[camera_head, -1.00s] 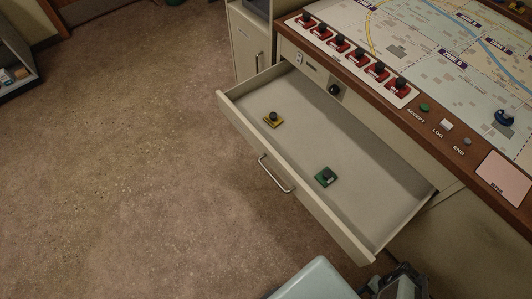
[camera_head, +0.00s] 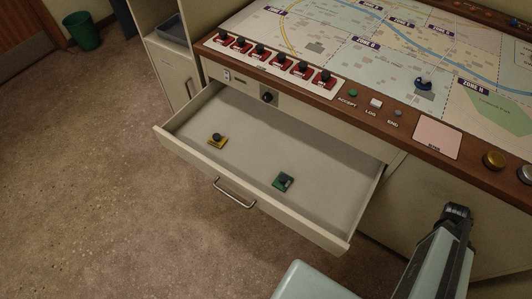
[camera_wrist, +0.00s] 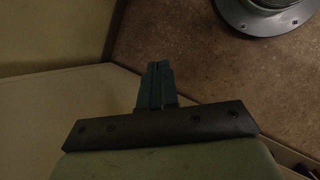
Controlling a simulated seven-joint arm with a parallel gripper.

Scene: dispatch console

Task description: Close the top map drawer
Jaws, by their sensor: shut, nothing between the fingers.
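The top map drawer (camera_head: 235,204) is pulled well out of the console in the head view. Its front has a silver bar handle (camera_head: 234,194). Inside lie a yellow piece with a black knob (camera_head: 217,140) and a green piece (camera_head: 283,182), apart from each other. My gripper (camera_wrist: 155,68) shows in the wrist view, with its dark fingers together and nothing between them. Pale panels fill the left and lower part of that view; I cannot tell which part of the furniture they are. In the head view my arm stands right of the drawer, apart from its front.
The console top (camera_head: 334,99) bears a map, a row of red switches (camera_head: 282,61) and buttons along its wooden edge. A cabinet (camera_head: 172,69) stands left of the drawer. Carpet (camera_head: 90,190) in front of the drawer is clear. A green bin (camera_head: 83,31) stands far back.

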